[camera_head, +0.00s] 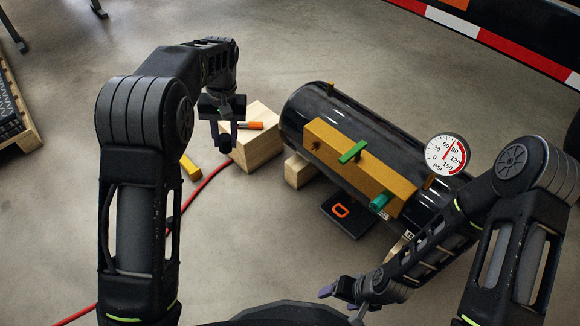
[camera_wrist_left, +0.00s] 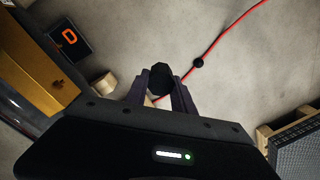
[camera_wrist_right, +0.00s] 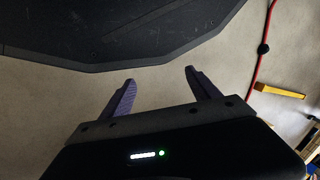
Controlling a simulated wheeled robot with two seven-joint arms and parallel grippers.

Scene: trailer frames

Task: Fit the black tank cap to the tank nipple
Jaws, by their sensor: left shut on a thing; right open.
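My left gripper (camera_head: 224,138) hangs left of the tank, beside a wooden block. In the left wrist view its fingers (camera_wrist_left: 159,80) are shut on the black tank cap (camera_wrist_left: 160,76), a dark faceted piece, held above the floor. In the head view the cap cannot be told from the dark fingers. The black tank (camera_head: 308,102) lies on its side, with an ochre bar (camera_head: 330,148) along it carrying green handles (camera_head: 353,152). My right gripper (camera_head: 342,296) is open and empty (camera_wrist_right: 160,77) in front of the tank.
A wooden block (camera_head: 265,150) bears an orange and black item (camera_head: 249,126). A red hose (camera_head: 200,188) and a yellow piece (camera_head: 189,167) lie on the floor. A pressure gauge (camera_head: 447,154) stands near my right arm. A dark pad (camera_head: 351,220) lies before the tank.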

